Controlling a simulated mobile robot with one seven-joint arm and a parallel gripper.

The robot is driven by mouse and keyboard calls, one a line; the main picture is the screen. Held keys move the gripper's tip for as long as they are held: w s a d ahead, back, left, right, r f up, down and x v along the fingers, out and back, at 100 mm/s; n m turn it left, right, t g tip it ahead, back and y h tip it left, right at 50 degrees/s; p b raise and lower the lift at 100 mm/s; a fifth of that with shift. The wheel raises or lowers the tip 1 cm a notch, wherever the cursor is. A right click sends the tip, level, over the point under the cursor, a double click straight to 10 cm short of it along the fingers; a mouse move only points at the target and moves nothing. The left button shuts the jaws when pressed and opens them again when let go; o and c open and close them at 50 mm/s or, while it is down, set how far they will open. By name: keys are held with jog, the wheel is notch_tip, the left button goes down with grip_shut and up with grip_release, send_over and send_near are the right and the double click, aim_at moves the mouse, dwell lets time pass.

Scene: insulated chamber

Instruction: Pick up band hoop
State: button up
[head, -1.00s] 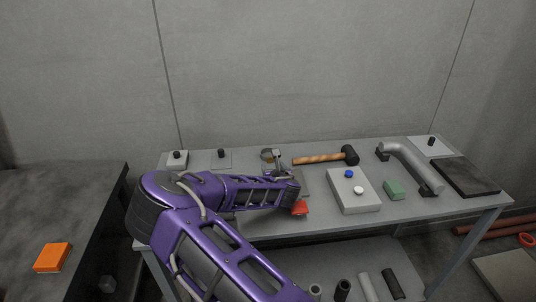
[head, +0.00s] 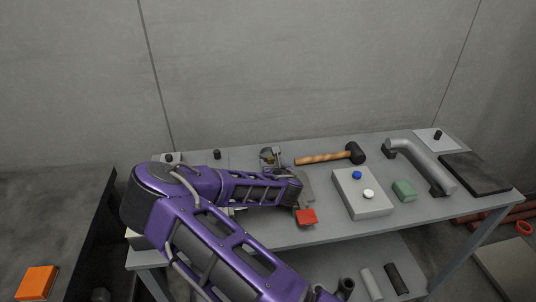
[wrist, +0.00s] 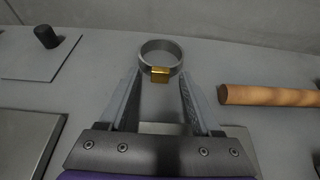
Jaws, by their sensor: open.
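The band hoop is a grey metal ring with a small gold clip. In the wrist view the band hoop (wrist: 143,57) lies on the grey table straight beyond my fingertips, with its gold clip facing me. My gripper (wrist: 159,84) is open and empty, with one finger on each side of the line to the hoop. The fingertips end just short of the ring, and it is not between them. In the head view the hoop (head: 268,154) is at the back of the table, just past the end of my purple arm, which hides most of the gripper.
A wooden-handled mallet (head: 330,157) lies right of the hoop. A plate with a black knob (wrist: 47,37) is to its left. A white box (head: 361,194), green block (head: 404,191), grey curved pipe (head: 422,164) and red piece (head: 306,217) are also on the table (head: 300,236).

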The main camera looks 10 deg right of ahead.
jog(key=shift+w+f, duration=0.1)
jog(key=shift+w, duration=0.05)
grip_shut()
dwell(0.4)
